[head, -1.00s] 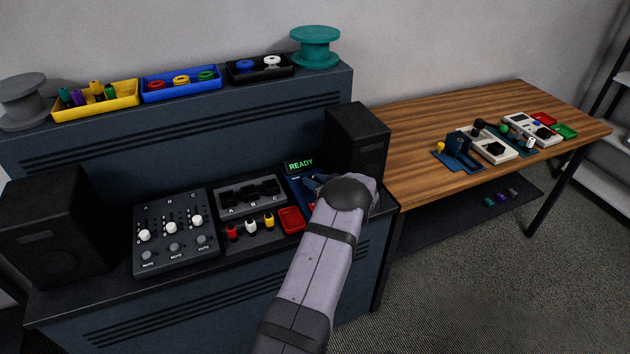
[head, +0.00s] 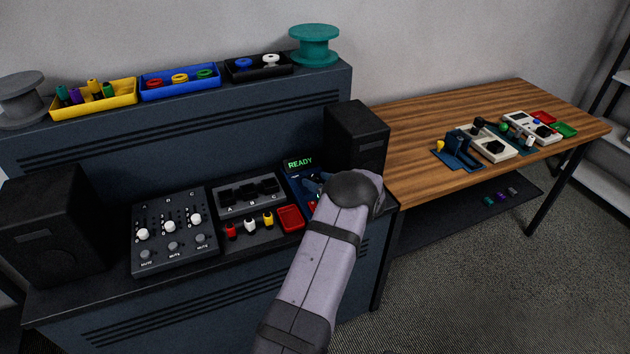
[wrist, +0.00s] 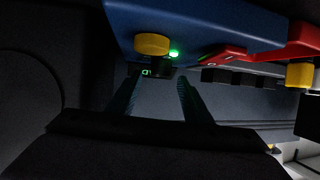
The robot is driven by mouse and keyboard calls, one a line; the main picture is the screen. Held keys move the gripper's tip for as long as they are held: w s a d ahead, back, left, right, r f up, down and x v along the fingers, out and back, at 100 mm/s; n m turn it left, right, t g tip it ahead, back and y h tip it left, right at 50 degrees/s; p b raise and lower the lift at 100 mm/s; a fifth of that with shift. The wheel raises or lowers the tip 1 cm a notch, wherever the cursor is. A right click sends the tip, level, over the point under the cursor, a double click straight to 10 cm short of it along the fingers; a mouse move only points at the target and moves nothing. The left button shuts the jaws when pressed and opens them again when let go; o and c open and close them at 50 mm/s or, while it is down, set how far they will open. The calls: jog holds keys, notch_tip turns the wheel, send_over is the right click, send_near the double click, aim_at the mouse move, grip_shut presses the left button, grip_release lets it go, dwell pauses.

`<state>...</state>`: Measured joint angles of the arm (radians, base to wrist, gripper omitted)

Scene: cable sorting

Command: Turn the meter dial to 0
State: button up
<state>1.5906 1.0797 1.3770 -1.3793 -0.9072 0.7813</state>
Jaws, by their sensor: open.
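That unit shows a yellow knob (wrist: 152,43) and a green light (wrist: 174,54). In the head view my arm hides most of the gripper, far from the cream instruments.
The dark console holds a slider panel (head: 190,256), a red tray (head: 290,218) and a READY display (head: 300,163). A black speaker (head: 357,135) stands between my arm and the wooden table (head: 420,120). A blue fixture (head: 457,147) stands beside the nearer instrument.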

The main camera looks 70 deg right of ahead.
jog(key=shift+b+v, duration=0.55)
jog(key=shift+v, duration=1.95)
jog(key=shift+w+f, duration=0.1)
